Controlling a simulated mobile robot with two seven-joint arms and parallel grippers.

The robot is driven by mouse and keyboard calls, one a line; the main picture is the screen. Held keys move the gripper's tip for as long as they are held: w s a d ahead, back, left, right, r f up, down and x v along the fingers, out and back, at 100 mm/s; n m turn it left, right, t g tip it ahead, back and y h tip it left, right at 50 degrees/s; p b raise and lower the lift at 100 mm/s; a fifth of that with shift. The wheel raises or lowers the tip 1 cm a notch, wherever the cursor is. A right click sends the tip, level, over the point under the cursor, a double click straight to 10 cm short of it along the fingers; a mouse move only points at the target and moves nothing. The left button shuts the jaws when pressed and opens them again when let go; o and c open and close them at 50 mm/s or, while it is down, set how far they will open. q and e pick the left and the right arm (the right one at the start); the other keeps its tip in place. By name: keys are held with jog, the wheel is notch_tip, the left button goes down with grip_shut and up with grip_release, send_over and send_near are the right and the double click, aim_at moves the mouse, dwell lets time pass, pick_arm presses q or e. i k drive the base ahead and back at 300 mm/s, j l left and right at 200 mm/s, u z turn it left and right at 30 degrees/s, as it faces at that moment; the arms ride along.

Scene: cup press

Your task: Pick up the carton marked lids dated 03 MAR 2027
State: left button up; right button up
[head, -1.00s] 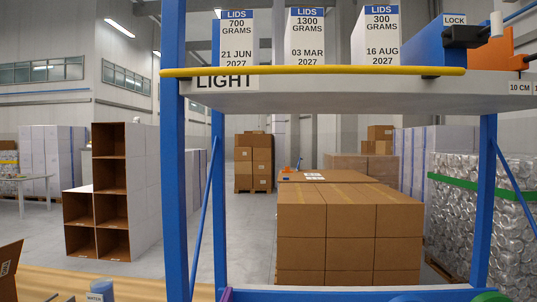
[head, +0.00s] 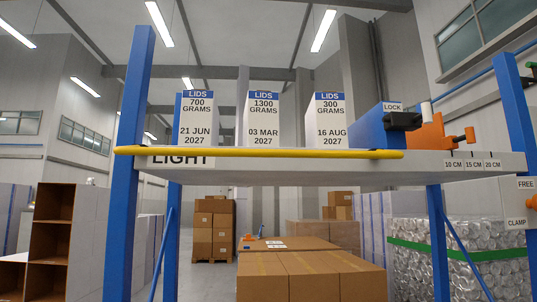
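The carton marked LIDS, 1300 GRAMS, 03 MAR 2027 (head: 264,121) stands upright in the middle of a row of three on the high shelf (head: 300,173). To its left stands the LIDS carton of 700 grams dated 21 JUN 2027 (head: 195,120). To its right stands the LIDS carton of 300 grams dated 16 AUG 2027 (head: 328,121). The cartons are white with blue top bands and stand apart from each other. Neither of my grippers shows in the head view.
A yellow bar (head: 260,153) runs along the shelf's front edge before the cartons. A blue block marked LOCK (head: 372,127) and an orange clamp (head: 430,137) sit at the shelf's right. Blue posts (head: 129,165) frame the rack. Brown boxes (head: 310,276) are stacked below and beyond.

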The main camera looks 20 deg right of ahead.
aim_at(261, 129)
jog(key=k+j, duration=0.1)
jog(key=j, duration=0.3)
jog(key=k+j, duration=0.1)
jog(key=j, duration=0.3)
jog(key=k+j+z, duration=0.1)
jog(key=j, duration=0.3)
